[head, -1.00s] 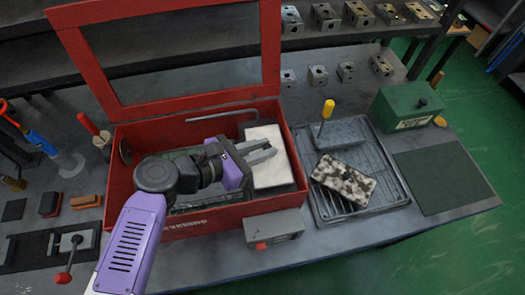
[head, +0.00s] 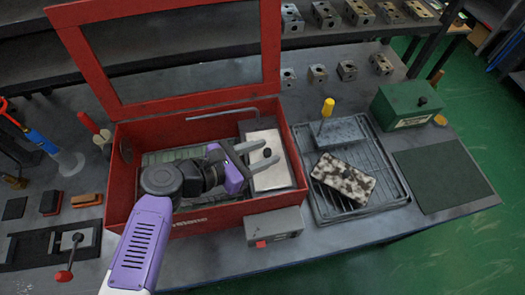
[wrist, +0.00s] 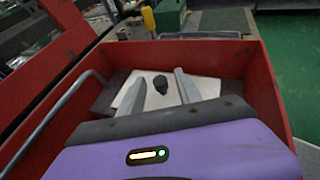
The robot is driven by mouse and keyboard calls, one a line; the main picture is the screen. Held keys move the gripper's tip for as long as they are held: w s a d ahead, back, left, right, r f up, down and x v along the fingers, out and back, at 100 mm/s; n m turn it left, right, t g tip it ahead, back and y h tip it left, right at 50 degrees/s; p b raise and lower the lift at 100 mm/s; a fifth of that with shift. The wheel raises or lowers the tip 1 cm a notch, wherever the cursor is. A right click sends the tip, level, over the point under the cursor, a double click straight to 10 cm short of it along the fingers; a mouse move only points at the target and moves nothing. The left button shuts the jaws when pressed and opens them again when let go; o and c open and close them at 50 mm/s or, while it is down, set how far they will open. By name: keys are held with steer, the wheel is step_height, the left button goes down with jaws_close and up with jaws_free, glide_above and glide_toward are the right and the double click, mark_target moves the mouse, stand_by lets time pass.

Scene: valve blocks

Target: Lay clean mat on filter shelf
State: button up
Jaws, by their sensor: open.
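My gripper (head: 271,151) is inside the red box (head: 240,211), its two fingers apart over a pale rectangular plate (head: 272,178) at the box's right end. A black knob (head: 267,153) stands on this plate between the fingertips. The wrist view also shows the knob (wrist: 160,84) between the open fingers, with no clear contact. A mat with dark blotches (head: 343,178) lies on the dark wire rack to the right of the box. I cannot make out a separate clean mat or name the filter shelf with certainty; a pale green ribbed piece (head: 170,156) lies in the box's left part, partly behind my arm.
The box's red framed lid (head: 181,102) stands open behind. A bent grey rod (head: 222,115) crosses the box's back. A yellow-handled tool (head: 327,108) stands at the wire rack (head: 390,195). A green box (head: 408,106) and a flat dark green mat (head: 445,180) are farther right.

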steer(key=shift+r, duration=0.15)
steer(key=b+v, duration=0.3)
steer(key=v, duration=0.9)
